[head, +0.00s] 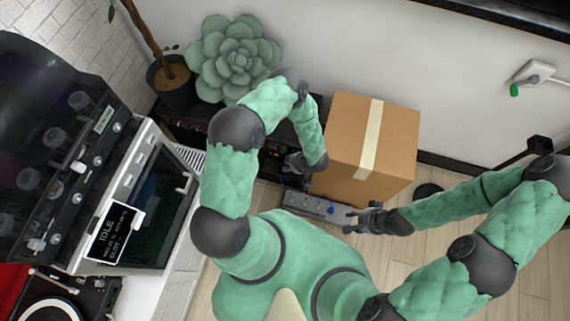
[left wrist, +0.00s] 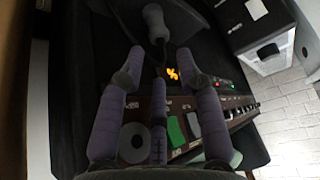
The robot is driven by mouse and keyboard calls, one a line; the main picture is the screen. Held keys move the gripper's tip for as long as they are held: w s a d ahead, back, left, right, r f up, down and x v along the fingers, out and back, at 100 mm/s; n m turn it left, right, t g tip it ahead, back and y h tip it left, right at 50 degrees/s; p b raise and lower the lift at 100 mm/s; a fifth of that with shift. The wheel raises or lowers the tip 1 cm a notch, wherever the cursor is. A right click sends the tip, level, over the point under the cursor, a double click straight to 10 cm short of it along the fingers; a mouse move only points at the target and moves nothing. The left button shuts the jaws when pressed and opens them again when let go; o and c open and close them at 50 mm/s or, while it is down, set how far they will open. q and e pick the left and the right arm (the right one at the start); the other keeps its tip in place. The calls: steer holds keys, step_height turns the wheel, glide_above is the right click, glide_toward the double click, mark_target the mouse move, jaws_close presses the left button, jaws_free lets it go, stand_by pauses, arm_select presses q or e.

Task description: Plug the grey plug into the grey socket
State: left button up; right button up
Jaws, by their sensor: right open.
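A grey power strip (head: 305,204) lies on the floor in front of the cardboard box, with a small blue spot near its right end. Its individual sockets are too small to tell apart. My right gripper (head: 366,219) is open and empty, just right of the strip's end. My left gripper (head: 297,164) is at the box's left side, above dark equipment. In the left wrist view its fingers (left wrist: 160,72) are spread apart with nothing between them. A rounded grey thing (left wrist: 154,22), possibly the grey plug, shows beyond the fingertips. I cannot tell which it is.
The cardboard box (head: 372,140) stands against the wall. A wall outlet (head: 532,73) with a green-tipped piece is at upper right. A succulent (head: 235,55) and potted trunk (head: 175,80) stand at the back. A machine with a display (head: 115,232) fills the left.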

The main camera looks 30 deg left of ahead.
arm_select(q)
steer(key=shift+s+d+b+x, duration=0.15)
steer(key=shift+b+x, duration=0.65)
steer(key=shift+x, duration=0.55)
steer(key=shift+s+d+b+x, duration=0.15)
steer(key=shift+b+x, duration=0.65)
steer(key=shift+x, duration=0.55)
steer(key=shift+w, duration=0.15)
jaws_close()
